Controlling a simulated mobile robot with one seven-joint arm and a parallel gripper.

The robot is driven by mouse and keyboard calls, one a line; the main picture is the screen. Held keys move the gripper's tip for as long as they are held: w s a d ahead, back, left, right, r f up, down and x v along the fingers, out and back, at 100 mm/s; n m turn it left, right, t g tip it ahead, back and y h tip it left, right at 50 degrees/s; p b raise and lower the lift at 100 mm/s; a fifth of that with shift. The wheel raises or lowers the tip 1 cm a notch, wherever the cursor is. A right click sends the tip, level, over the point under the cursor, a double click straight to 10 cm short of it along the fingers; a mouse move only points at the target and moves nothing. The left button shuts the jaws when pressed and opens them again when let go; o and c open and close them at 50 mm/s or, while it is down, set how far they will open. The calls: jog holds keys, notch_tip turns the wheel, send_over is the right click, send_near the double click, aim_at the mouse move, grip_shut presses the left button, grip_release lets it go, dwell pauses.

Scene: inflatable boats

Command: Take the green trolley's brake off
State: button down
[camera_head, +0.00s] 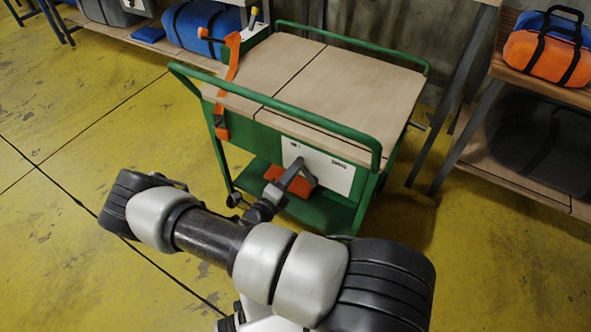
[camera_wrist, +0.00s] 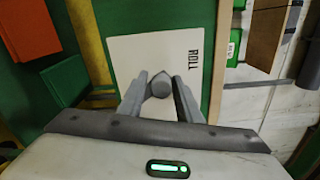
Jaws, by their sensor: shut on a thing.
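The green trolley (camera_head: 322,133) stands in the middle of the head view, with a wooden top and green tube handles. A white panel (camera_head: 333,173) with black lettering is on its near side. In the wrist view the panel (camera_wrist: 136,50) carries the word "ROLL". A round grey brake lever end (camera_wrist: 160,88) shows in front of the panel, between my fingers. My gripper (camera_head: 299,174) is at the panel and shut on this lever, as the wrist view also shows (camera_wrist: 160,78). The lever's far part is hidden, so I cannot tell its exact setting.
A wooden rack (camera_head: 548,85) with an orange bag (camera_head: 545,57) stands at right. The yellow floor at left is clear.

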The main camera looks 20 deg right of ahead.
jog(key=shift+s+d+f+n, duration=0.1)
jog(key=shift+d+f+n, duration=0.05)
jog(key=shift+n, duration=0.15)
jog(key=c, duration=1.5)
grip_release()
jog(key=p+v, duration=0.2)
jog(key=v, duration=1.5)
jog(key=shift+a, duration=0.25)
